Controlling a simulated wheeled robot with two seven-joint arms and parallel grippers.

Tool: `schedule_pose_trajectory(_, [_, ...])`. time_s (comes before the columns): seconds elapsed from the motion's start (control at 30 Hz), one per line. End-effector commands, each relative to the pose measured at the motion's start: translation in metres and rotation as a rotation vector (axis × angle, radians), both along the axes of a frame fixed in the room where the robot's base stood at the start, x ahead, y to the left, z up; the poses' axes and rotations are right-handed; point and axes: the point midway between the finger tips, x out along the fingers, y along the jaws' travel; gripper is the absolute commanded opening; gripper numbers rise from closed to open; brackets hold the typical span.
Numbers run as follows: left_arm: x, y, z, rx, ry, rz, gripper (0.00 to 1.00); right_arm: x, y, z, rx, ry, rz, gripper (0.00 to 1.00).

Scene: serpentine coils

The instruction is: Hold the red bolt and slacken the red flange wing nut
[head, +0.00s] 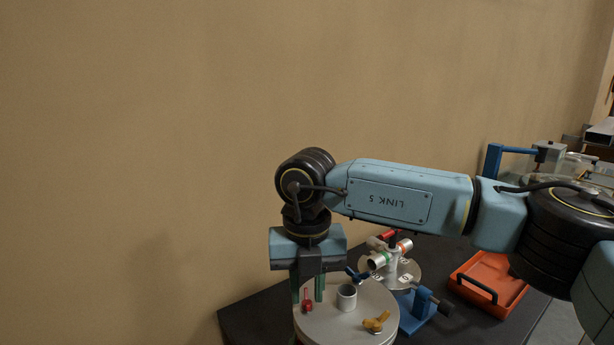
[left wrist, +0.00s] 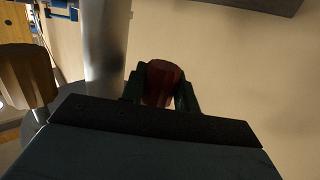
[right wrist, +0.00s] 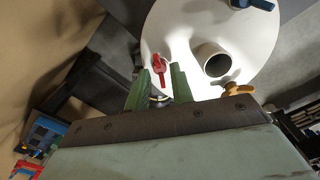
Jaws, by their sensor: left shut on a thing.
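The red flange wing nut (head: 308,302) stands upright near the left edge of a round pale plate (head: 330,328). My right gripper (head: 308,296) comes down over it from above with its fingers apart. In the right wrist view the red wing nut (right wrist: 160,66) shows just beyond and between the fingertips (right wrist: 160,84), with no clear contact. In the left wrist view a dark red bolt head (left wrist: 162,82), in shadow, sits between the fingers of my left gripper (left wrist: 161,88), which is shut on it. I cannot make out my left gripper in the head view.
The plate also carries a grey tube (head: 347,298), a blue wing nut (head: 357,275) and a yellow wing nut (head: 376,321). A metal post (left wrist: 105,50) and a brownish bolt head (left wrist: 28,78) stand beside my left gripper. An orange tray (head: 508,293) and a blue clamp (head: 420,312) are to the right.

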Motion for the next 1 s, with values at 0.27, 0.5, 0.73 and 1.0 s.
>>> schedule_pose_trajectory(0.27, [-0.0001,0.0,-0.0004,0.0,0.001,0.0,0.1,0.0,0.0,0.0001,0.0,0.0,0.0,0.0])
schedule_pose_trajectory(0.5, [-0.0001,0.0,-0.0004,0.0,0.001,0.0,0.1,0.0,0.0001,0.0,0.0,0.0,0.118,0.0])
schedule_pose_trajectory(0.73, [-0.0001,0.0,-0.0004,0.0,0.001,0.0,0.1,0.0001,0.0,-0.0001,-0.001,-0.001,0.374,0.0])
schedule_pose_trajectory(1.0, [-0.0001,0.0,-0.0003,0.0,0.001,0.0,0.1,0.0002,0.0,-0.0004,-0.001,-0.001,0.422,0.0])
